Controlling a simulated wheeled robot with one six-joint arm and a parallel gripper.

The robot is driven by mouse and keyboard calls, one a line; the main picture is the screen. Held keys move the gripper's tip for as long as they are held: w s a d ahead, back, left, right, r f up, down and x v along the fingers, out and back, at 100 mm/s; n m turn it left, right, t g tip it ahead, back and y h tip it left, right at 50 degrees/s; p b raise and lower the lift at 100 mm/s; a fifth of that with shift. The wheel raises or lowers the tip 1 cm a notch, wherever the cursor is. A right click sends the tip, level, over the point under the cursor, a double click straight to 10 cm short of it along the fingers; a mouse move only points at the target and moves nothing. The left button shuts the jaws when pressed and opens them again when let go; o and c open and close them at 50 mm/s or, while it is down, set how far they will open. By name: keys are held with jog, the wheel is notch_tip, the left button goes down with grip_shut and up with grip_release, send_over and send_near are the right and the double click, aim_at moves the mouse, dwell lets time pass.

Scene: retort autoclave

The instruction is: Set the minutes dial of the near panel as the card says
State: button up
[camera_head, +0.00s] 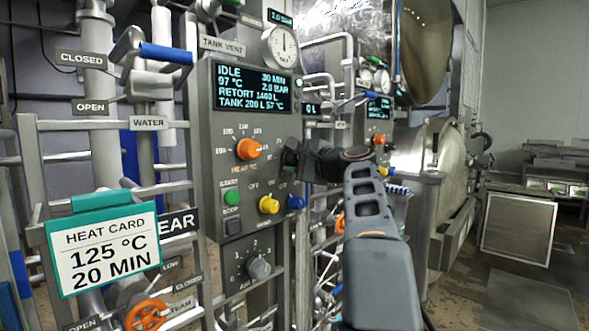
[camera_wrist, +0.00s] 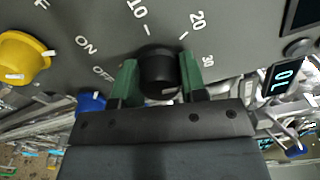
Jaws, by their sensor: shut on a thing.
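The heat card (camera_head: 104,247) hangs at the lower left and reads 125 °C, 20 MIN. The near panel (camera_head: 222,160) has a screen (camera_head: 250,88) reading IDLE, 30 MIN, 97 °C. The minutes dial (camera_wrist: 160,68) is a black knob with marks 10, 20 and 30 around it in the wrist view. My gripper (camera_wrist: 160,82) is shut on this dial, one green finger on each side. In the head view my gripper (camera_head: 291,157) reaches the panel's right side and hides most of the dial. A small pale mark shows on the knob's side; I cannot tell its setting.
An orange heat dial (camera_head: 248,149), a yellow knob (camera_head: 269,205), a blue knob (camera_head: 295,202) and a green start button (camera_head: 231,197) sit close by on the panel. Pipes and rails crowd both sides; open floor (camera_head: 520,300) lies right.

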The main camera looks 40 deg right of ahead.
jog(key=n+b, duration=0.2)
jog(key=n, duration=0.2)
jog(key=shift+f, duration=0.15)
jog(key=shift+n+b, duration=0.6)
jog(key=shift+n, duration=0.8)
jog(key=o, duration=0.9)
jog(key=shift+o, duration=0.2)
jog(key=s+d+b, duration=0.2)
jog(key=s, duration=1.1)
jog(key=shift+s+d, duration=0.2)
jog(key=shift+s, duration=0.1)
jog(key=shift+d, duration=0.1)
